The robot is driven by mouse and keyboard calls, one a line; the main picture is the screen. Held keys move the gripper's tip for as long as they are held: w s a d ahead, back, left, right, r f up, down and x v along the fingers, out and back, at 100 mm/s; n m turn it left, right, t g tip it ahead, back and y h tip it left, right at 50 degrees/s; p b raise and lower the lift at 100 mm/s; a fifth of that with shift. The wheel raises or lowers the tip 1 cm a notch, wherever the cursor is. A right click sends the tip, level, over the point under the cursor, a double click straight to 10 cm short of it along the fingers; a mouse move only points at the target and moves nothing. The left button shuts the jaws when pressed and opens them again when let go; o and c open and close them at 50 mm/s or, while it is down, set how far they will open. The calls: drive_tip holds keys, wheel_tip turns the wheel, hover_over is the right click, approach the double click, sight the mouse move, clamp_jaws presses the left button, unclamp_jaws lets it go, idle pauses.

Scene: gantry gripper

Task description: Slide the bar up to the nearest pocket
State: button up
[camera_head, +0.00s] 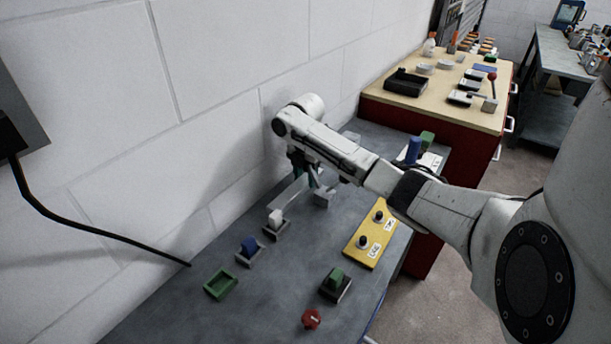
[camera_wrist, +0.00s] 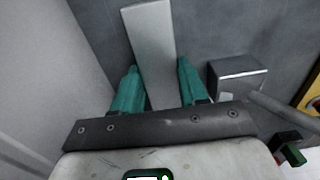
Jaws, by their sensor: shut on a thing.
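The bar (camera_wrist: 150,35) is a long, flat, light grey piece. In the wrist view it lies between the two teal fingers of my gripper (camera_wrist: 158,68) and runs out beyond them. My gripper (camera_head: 302,174) is shut on the bar, low over the grey bench. In the head view the bar (camera_head: 289,194) slants down-left from the gripper toward a grey holder (camera_head: 276,234) with a white block in it. Another grey holder (camera_head: 249,258) with a blue block stands further down-left. I cannot tell which of these is the pocket, or whether the bar touches one.
A grey block (camera_wrist: 236,80) stands close right of the fingers. The green tray (camera_head: 221,284), red knob (camera_head: 311,319), dark block with a green top (camera_head: 335,285) and yellow panel (camera_head: 370,237) sit on the bench. A white wall (camera_head: 120,180) runs close along the left.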

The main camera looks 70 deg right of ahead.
clamp_jaws()
drive_tip(key=o, duration=0.8)
unclamp_jaws()
drive_tip(key=shift+c, duration=0.2)
drive_tip(key=shift+r, duration=0.15)
wheel_tip(320, 180, up, 11)
drive_tip(key=shift+f+b, duration=0.2)
drive_tip(key=shift+b, duration=0.15)
